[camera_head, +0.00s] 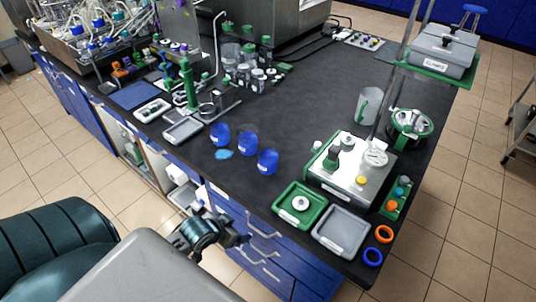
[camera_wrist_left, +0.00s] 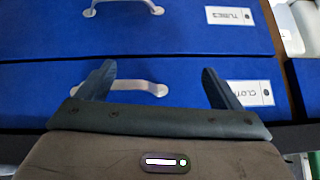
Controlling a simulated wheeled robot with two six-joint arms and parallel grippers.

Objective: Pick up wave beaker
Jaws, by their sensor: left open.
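Several cups and beakers stand on the dark bench, and I cannot tell for sure which is the wave beaker. Three blue beakers stand mid-bench near the front edge: a left one (camera_head: 220,134), a middle one (camera_head: 248,143) and a right one (camera_head: 268,161). A clear beaker with a handle (camera_head: 369,106) stands farther right. My left gripper (camera_head: 226,232) is in front of the bench, below its top and apart from the beakers. In the left wrist view its fingers (camera_wrist_left: 158,84) are spread and empty, facing blue drawers. My right gripper is out of view.
A light-blue patch (camera_head: 223,154) lies beside the left blue beaker. A green tray (camera_head: 300,206), a grey tray (camera_head: 340,231) and a metal device (camera_head: 350,172) fill the right front. Blue drawers (camera_wrist_left: 150,75) with handles face my gripper.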

